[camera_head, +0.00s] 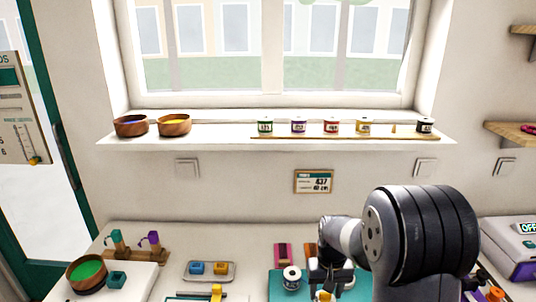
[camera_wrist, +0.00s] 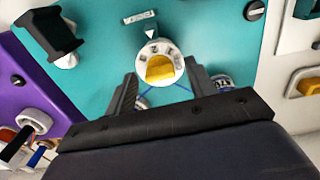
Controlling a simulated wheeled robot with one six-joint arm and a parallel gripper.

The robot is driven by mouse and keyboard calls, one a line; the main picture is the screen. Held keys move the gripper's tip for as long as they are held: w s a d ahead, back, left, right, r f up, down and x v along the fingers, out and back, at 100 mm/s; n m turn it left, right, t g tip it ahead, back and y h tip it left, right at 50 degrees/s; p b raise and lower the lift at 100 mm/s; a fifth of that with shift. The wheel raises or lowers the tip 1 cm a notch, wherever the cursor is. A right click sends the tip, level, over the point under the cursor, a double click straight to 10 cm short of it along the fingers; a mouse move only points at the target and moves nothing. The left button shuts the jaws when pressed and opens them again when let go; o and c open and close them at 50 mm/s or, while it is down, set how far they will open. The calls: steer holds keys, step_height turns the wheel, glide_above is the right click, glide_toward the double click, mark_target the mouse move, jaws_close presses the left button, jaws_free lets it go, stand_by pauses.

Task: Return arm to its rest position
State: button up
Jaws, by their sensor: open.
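My arm reaches over a teal board (camera_head: 281,285) at the lower right of the head view. My gripper (camera_head: 328,277) points down there, and a small yellow piece shows just below it. In the wrist view my gripper (camera_wrist: 163,84) is open, its two dark fingers apart with nothing clasped. The gap between fingers and holder is hard to judge.
A white jar (camera_head: 292,278) stands on the teal board close left of my gripper. A tray (camera_head: 209,279) with blue and yellow blocks lies further left. A purple board (camera_wrist: 35,90) borders the teal one. Jars and bowls line the windowsill (camera_head: 215,133). Space above the table is clear.

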stand_by(0.3)
steer(key=shift+r, duration=0.55)
step_height(320, 180, up, 10)
step_height(320, 180, down, 11)
steer(key=shift+f, duration=0.2)
steer(key=shift+r+n, duration=0.2)
steer(key=shift+n, duration=0.6)
steer(key=n+p, duration=0.1)
steer(key=n, duration=0.3)
steer(key=shift+n, duration=0.3)
steer(key=shift+r+n, duration=0.25)
steer(key=shift+n, duration=0.05)
step_height(320, 180, up, 10)
steer(key=shift+r, duration=0.15)
